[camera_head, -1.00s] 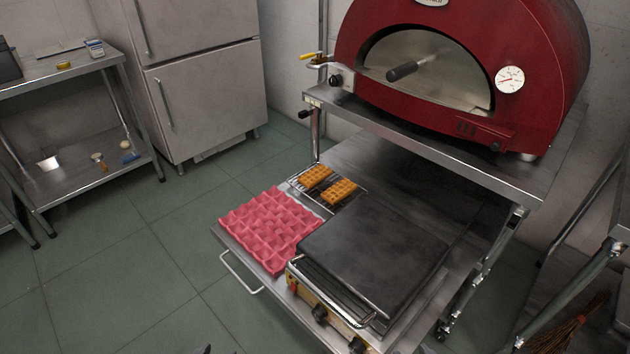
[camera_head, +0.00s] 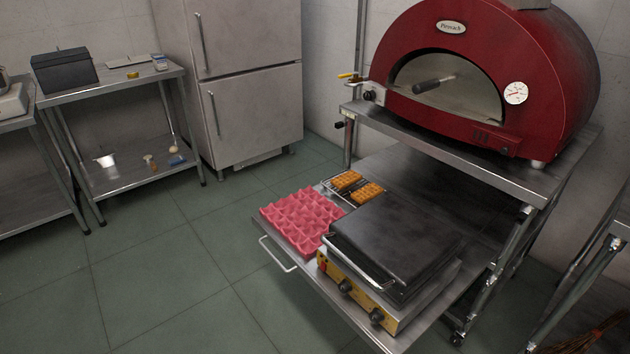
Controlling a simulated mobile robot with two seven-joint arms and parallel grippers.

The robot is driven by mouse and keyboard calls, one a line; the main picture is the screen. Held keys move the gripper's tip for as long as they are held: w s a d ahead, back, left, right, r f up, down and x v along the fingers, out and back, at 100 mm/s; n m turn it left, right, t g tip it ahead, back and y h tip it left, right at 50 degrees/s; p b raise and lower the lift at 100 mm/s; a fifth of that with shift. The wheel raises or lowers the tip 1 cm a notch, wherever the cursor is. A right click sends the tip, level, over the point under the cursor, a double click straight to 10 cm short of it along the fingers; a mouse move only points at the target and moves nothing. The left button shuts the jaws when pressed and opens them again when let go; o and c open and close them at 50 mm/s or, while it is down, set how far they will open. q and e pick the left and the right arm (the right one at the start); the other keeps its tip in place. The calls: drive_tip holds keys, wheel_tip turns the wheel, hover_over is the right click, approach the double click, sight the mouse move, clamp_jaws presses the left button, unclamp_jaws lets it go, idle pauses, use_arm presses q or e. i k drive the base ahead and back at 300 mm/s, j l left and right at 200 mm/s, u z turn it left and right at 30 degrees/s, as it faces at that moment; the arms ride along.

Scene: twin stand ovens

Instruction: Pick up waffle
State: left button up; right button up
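Two golden-brown waffles lie side by side on a small wire rack (camera_head: 338,198). The left waffle (camera_head: 346,180) is toward the back, and the right waffle (camera_head: 368,193) is a little nearer. The rack sits on the steel cart's pull-out shelf, behind a pink egg tray and next to a black-lidded waffle iron (camera_head: 392,246). Neither of my grippers shows in the head view.
The pink egg tray (camera_head: 300,221) fills the shelf's left front, by a handle (camera_head: 275,255). A red oven (camera_head: 490,75) stands on the upper shelf (camera_head: 450,142), partly overhanging the lower one. A fridge (camera_head: 255,110) and side table (camera_head: 115,82) stand left. The green floor is clear.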

sight(348, 179)
drive_tip(key=i+j+u, duration=0.1)
drive_tip(key=u, duration=1.25)
drive_tip(key=i+l, duration=0.15)
drive_tip(key=i, duration=0.25)
drive_tip(key=i+l, duration=0.2)
drive_tip(key=i, duration=0.2)
drive_tip(key=i+l, duration=0.15)
drive_tip(key=i, duration=0.25)
drive_tip(key=i+l, duration=0.1)
drive_tip(key=i, duration=0.55)
drive_tip(key=i+l, duration=0.1)
drive_tip(key=i, duration=0.6)
drive_tip(key=i+z, duration=0.4)
drive_tip(key=i+j+z, duration=0.25)
drive_tip(key=z, duration=0.65)
drive_tip(key=i+l+z, duration=0.1)
drive_tip(key=z, duration=0.9)
drive_tip(key=i+z, duration=0.4)
